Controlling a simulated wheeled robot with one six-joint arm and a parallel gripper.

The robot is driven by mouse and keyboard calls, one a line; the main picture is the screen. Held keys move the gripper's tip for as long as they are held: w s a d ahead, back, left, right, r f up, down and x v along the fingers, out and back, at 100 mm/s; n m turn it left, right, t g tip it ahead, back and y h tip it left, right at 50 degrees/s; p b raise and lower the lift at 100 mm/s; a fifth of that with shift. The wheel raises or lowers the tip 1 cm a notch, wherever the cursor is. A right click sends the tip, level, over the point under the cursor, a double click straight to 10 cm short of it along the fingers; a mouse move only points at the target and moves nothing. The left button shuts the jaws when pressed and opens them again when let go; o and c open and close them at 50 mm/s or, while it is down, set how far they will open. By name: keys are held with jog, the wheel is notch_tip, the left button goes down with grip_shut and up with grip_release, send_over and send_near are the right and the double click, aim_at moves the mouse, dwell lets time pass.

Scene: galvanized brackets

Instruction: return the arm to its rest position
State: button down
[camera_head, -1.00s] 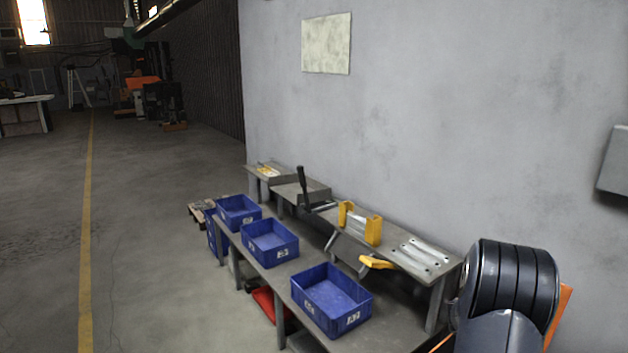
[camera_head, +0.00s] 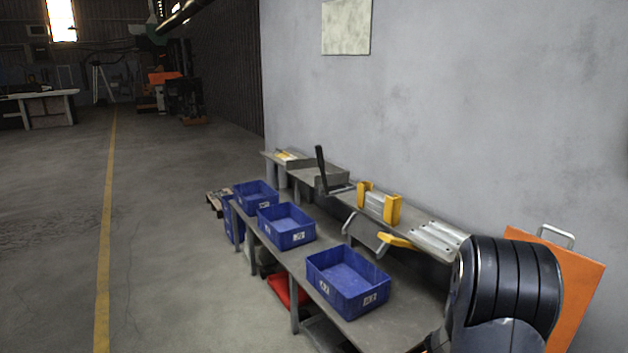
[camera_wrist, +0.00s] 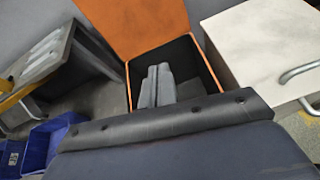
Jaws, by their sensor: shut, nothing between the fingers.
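My gripper (camera_wrist: 158,72) shows in the wrist view as two grey fingers side by side, closed together with nothing between them. They appear in front of the dark inside of an open orange box (camera_wrist: 136,90); I cannot tell whether they are inside it or above it. A dark part of my own wrist fills the bottom of that view. In the head view, a black ribbed joint of my arm stands at the lower right, and my gripper is not visible there.
Three blue bins (camera_head: 368,301) stand on the lower bench shelf. Metal brackets (camera_head: 437,239) lie on the upper shelf. An orange panel (camera_head: 583,290) is behind my arm. A pale box (camera_wrist: 262,45) with a handle is at the wrist view's right. Open floor (camera_head: 170,270) lies left.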

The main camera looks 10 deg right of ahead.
jog(key=s+a+f+t+h+b, duration=0.1)
jog(key=a+f+b, duration=0.3)
jog(key=f+b, duration=0.4)
jog(key=shift+s+f+h+b, duration=0.3)
jog(key=shift+s+h+b, duration=0.1)
jog(key=shift+h+b, duration=0.45)
jog(key=shift+a, duration=0.25)
